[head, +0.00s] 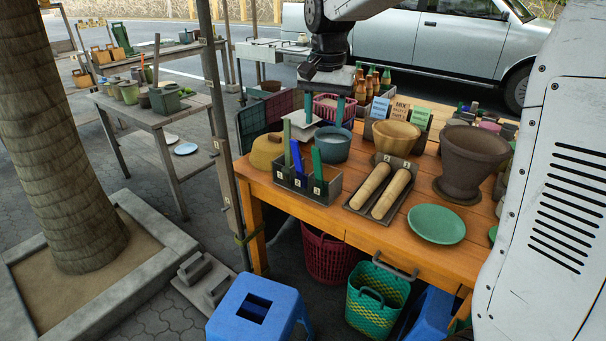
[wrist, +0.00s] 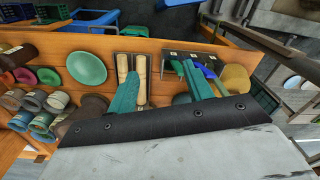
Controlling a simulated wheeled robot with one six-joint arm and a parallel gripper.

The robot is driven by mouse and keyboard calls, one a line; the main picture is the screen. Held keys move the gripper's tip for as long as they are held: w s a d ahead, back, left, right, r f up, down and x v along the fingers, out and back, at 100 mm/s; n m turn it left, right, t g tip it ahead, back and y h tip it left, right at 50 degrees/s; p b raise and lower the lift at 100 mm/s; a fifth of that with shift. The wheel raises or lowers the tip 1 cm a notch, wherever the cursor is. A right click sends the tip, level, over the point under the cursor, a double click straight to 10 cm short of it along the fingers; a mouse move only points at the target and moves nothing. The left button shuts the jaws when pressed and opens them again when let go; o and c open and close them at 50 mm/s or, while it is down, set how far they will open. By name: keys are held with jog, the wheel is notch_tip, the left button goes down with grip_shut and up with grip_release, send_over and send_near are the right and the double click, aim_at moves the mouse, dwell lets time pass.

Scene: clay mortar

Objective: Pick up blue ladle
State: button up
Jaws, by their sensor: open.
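The blue ladle (head: 297,160) stands in a dark metal holder (head: 325,195) with numbered compartments, apparently the middle one marked 2. Only its upper part shows; the lower end is hidden inside the holder. A green utensil (head: 287,150) stands on its left and a teal one (head: 317,165) on its right. In the wrist view the blue ladle (wrist: 208,72) shows just right of one finger, near the holder. My gripper (head: 325,110) is open and empty, with its two teal fingers pointing down, above and behind the holder. The fingers show wide apart in the wrist view (wrist: 160,72).
Two wooden pestles in a tray (head: 352,208) lie right of the holder. A green plate (head: 436,224) lies near the front edge.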

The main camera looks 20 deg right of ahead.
aim_at(295, 155)
jog(key=w+f+m, duration=0.1)
jog(key=w+f, duration=0.2)
jog(key=w, duration=0.2)
jog(key=w+a+f+m, duration=0.1)
jog(key=w+f, duration=0.3)
jog(key=w, duration=0.1)
jog(key=w+f+m, duration=0.1)
jog(key=w+f, duration=0.2)
jog(key=w, duration=0.3)
jog(key=shift+w+a+f+m, duration=0.1)
jog(key=shift+a+f+m, duration=0.1)
jog(key=shift+f+m, duration=0.15)
jog(key=shift+w+f, duration=0.1)
jog(key=shift+f, duration=0.15)
jog(key=f, duration=0.7)
jog(key=shift+a+f, duration=0.2)
jog(key=shift+a, duration=0.05)
grip_shut()
